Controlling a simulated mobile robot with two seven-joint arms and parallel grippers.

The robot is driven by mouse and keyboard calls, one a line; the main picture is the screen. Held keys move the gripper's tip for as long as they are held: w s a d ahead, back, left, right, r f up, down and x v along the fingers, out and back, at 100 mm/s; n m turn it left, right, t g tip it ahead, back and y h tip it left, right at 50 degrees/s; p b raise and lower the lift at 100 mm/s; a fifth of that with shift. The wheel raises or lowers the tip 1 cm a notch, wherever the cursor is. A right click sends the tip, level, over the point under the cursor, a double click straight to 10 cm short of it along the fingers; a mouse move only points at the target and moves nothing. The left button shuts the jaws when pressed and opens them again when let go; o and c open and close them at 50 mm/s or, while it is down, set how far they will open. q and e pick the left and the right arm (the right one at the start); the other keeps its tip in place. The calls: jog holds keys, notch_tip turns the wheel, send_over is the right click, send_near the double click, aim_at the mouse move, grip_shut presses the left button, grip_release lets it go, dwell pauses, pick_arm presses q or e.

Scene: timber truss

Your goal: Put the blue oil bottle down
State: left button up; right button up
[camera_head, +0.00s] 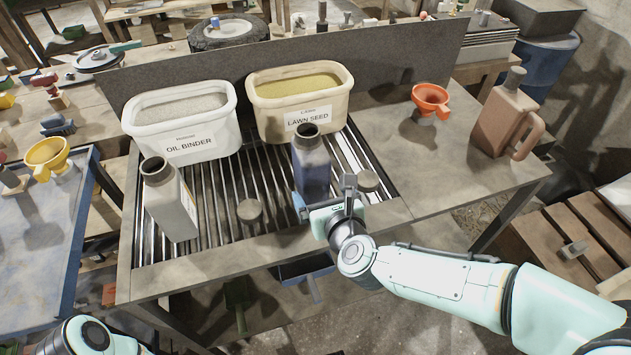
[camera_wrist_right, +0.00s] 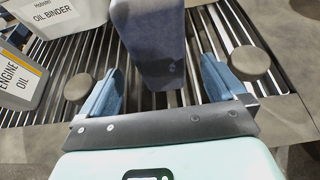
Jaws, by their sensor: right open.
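The blue oil bottle (camera_head: 312,168) stands upright on the slatted metal grate (camera_head: 222,205), its dark open neck upward. It also shows in the right wrist view (camera_wrist_right: 152,42), its top cut off by the frame. My right gripper (camera_head: 325,196) is open at the near side of the bottle. In the right wrist view its blue fingers (camera_wrist_right: 162,80) stand to either side of the bottle, with a gap on each side. Part of my left arm shows at the bottom left of the head view; its gripper is out of frame.
A grey engine oil bottle (camera_head: 170,200) stands left on the grate. Two round caps (camera_head: 249,211) (camera_head: 368,181) lie near the blue bottle. Oil binder (camera_head: 183,145) and lawn seed (camera_head: 302,118) tubs stand behind. An orange funnel (camera_head: 430,98) and brown jug (camera_head: 503,118) stand right.

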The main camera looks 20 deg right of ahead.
pick_arm(q)
jog(key=shift+s+d+r+p, duration=0.35)
jog(key=shift+s+r, duration=0.15)
jog(key=shift+s, duration=0.15)
pick_arm(e)
jog(key=v, duration=0.5)
